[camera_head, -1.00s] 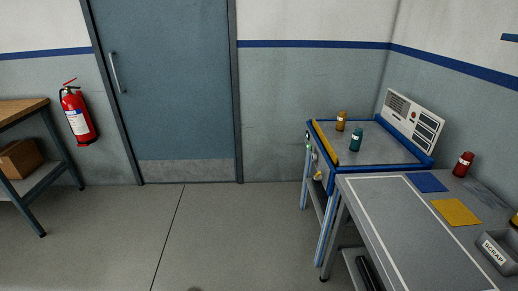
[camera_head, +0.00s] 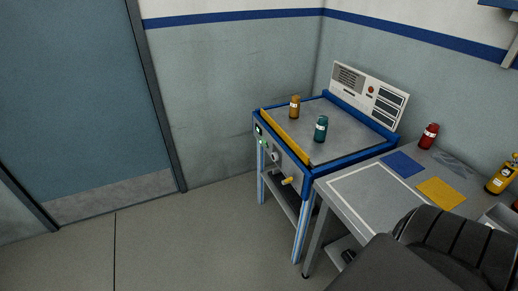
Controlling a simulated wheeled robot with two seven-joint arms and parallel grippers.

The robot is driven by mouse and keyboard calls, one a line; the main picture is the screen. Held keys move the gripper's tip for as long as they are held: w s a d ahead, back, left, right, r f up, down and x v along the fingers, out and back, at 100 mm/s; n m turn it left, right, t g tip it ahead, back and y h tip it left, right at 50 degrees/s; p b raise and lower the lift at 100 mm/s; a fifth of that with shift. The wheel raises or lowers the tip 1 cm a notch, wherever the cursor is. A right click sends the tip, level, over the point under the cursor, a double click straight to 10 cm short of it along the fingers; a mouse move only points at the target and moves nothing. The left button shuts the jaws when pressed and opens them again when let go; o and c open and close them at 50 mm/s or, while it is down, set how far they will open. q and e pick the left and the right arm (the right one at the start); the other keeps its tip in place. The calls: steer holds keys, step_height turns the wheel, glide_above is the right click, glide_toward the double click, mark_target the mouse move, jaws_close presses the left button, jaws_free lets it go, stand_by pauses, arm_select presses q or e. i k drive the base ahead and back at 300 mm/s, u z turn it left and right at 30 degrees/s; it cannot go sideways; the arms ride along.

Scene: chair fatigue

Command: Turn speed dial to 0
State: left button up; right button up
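A blue-framed machine table (camera_head: 345,163) with a grey top stands right of centre. Its left side carries a control panel (camera_head: 281,165) with a small green light (camera_head: 262,142), a pale round knob (camera_head: 275,156) and a yellow handle (camera_head: 288,181). The knob may be the speed dial; its markings are too small to read. A white panel (camera_head: 369,94) with a red-orange button stands at the table's back. Neither of my grippers is in view.
An amber bottle (camera_head: 294,107) and a teal bottle (camera_head: 320,130) stand on the machine top. A grey bench (camera_head: 357,197) with blue and yellow mats adjoins it. A dark ribbed shape (camera_head: 455,246), possibly my arm, covers the lower right. Floor left of the machine is clear.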

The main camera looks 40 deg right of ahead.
mark_target(274, 156)
steer(key=z, duration=0.45)
steer(key=i, duration=0.95)
steer(key=z, duration=1.2)
steer(key=i, duration=0.45)
steer(key=z, duration=0.5)
